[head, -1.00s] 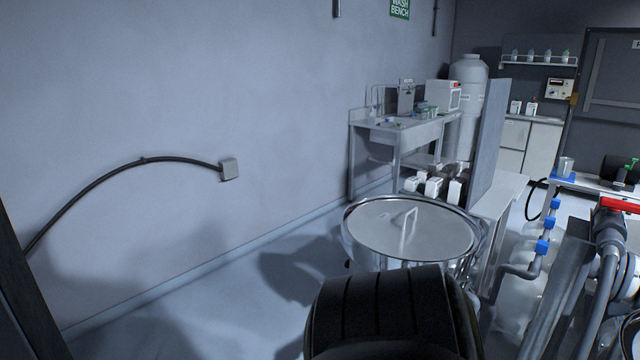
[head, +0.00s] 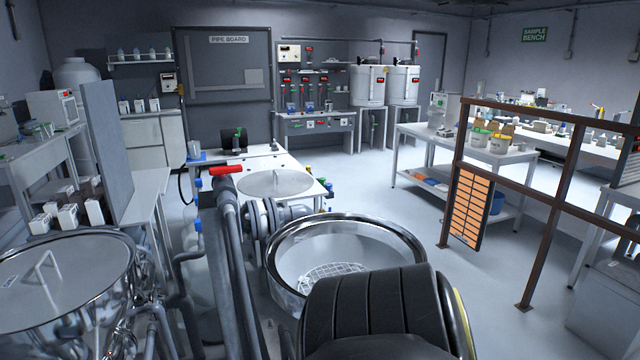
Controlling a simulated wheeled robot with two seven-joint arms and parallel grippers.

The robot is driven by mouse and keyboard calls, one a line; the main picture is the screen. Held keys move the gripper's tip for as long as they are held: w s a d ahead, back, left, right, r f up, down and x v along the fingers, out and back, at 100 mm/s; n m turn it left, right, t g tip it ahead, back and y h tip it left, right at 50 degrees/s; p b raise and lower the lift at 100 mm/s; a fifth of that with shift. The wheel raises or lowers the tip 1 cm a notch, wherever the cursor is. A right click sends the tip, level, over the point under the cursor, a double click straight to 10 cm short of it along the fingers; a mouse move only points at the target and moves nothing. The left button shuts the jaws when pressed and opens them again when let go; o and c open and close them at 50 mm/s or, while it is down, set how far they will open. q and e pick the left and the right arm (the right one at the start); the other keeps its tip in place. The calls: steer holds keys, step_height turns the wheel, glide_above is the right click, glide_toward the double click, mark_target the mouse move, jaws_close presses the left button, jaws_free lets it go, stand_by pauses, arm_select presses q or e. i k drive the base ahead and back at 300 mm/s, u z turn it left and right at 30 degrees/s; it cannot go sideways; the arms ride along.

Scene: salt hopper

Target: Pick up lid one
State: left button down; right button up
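A round grey lid with an upright bar handle (head: 85,265) lies on a steel vessel at the lower left. A small label shows on it, but I cannot read it. A second flat round grey disc, which looks like a lid (head: 262,184), lies on the white table (head: 222,168) in the middle. I cannot tell which of them is lid one. Neither of my grippers is in view.
An open steel hopper (head: 412,236) with a grate inside stands in front, partly hidden by a black padded shape. Grey pipes with a red handle (head: 226,169) stand between it and the lidded vessel.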

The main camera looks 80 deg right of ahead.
mark_target(277, 183)
steer(key=z, duration=5.2)
steer(key=i, duration=2.8)
steer(key=u, duration=2.95)
steer(key=i, duration=0.4)
steer(key=z, duration=0.1)
